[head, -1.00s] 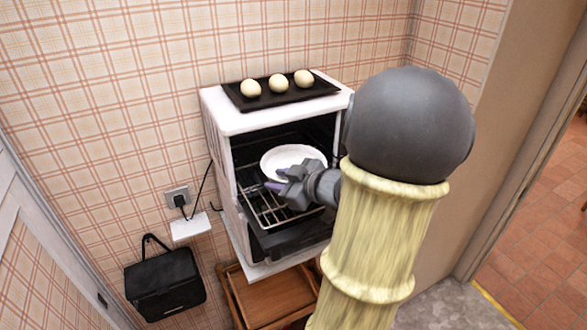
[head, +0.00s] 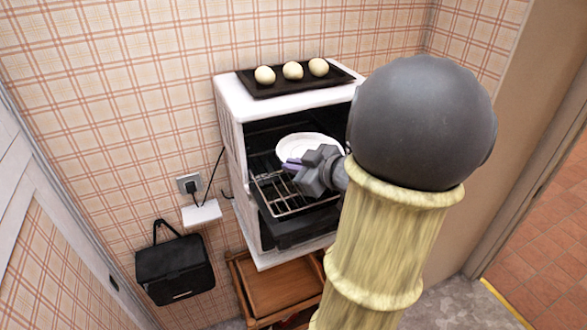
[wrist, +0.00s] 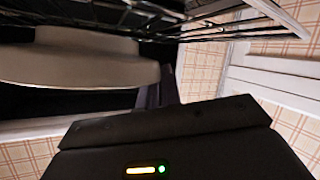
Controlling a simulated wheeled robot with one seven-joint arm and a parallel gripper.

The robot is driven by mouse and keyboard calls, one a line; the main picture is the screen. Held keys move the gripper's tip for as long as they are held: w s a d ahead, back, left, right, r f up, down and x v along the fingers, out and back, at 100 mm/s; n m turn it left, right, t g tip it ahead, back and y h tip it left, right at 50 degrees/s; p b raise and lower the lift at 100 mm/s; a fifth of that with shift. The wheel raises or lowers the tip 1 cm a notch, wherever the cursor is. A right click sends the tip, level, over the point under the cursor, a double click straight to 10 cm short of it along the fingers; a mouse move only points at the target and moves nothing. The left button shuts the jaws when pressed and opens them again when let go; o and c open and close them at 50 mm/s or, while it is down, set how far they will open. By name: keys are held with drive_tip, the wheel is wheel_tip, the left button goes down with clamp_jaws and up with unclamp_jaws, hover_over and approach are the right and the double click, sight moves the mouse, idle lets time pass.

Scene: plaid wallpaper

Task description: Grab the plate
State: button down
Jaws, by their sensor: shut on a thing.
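The white plate (head: 308,143) is inside the open front of the white oven (head: 228,125), above the wire rack. My gripper (head: 294,164) reaches in from the right and is shut on the plate's near rim. In the wrist view the plate (wrist: 80,66) fills the upper left, pale and seen edge-on. Dark gripper parts (wrist: 153,95) are beside its edge. The fingertips' contact with the rim is not clear in either view.
The wire rack (head: 284,196) sticks out of the oven. A black tray (head: 335,77) with three pale round buns is on the oven top. A wooden stand (head: 270,292) is below. A black bag (head: 175,268) hangs at the left, below a wall socket (head: 188,184).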

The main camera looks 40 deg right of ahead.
wheel_tip(320, 180, up, 6)
drive_tip(key=s+a+b, duration=0.1)
drive_tip(key=s+a, duration=0.1)
drive_tip(key=s, duration=0.7)
drive_tip(key=s+a+b, duration=0.2)
drive_tip(key=s, duration=0.7)
drive_tip(key=shift+s+a, duration=0.3)
drive_tip(key=shift+f, duration=0.1)
